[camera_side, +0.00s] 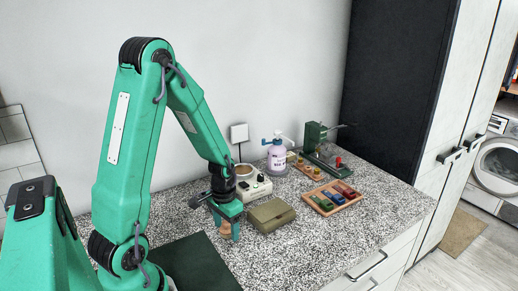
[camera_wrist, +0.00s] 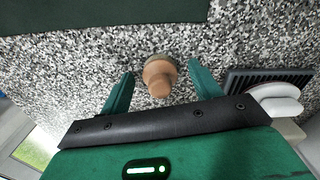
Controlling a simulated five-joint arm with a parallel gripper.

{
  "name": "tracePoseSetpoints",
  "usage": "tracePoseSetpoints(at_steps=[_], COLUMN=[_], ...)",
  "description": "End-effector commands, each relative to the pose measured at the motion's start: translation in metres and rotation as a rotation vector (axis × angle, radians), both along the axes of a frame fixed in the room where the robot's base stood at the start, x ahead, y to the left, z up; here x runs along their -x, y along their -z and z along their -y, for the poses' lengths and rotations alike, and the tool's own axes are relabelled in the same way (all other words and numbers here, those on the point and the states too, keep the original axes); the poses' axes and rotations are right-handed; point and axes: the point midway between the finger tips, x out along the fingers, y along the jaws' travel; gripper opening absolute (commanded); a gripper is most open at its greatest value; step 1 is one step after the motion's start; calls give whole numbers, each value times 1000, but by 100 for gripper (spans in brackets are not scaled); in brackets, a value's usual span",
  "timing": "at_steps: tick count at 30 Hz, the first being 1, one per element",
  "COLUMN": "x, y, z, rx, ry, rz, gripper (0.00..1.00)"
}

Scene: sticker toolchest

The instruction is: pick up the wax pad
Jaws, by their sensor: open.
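A small round tan-brown piece with a knob-like top and a wider, greyish base, which I take to be the wax pad (camera_wrist: 158,78), stands on the speckled counter in the wrist view. In the side view the wax pad (camera_side: 225,231) shows only partly, low between my fingers. My gripper (camera_wrist: 160,71) is open, with one green finger on each side of the pad and a visible gap on both sides. In the side view my gripper (camera_side: 226,225) points down, close above the counter. Its fingers hide part of the pad.
An olive box (camera_side: 271,215) sits just right of my gripper. A white device with a dial (camera_side: 252,188) stands behind. A dark green mat (camera_side: 200,265) lies in front.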

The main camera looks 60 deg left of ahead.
Motion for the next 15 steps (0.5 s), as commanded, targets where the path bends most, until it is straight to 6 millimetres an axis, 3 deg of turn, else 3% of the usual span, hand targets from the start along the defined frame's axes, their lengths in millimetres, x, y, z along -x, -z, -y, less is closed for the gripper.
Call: tracePoseSetpoints(at_steps=[7, 12, 15], x=[0, 0, 0], y=[0, 0, 0], z=[0, 0, 0], rx=[0, 0, 0], ry=[0, 0, 0], rz=[0, 0, 0], gripper=[63, 30, 15])
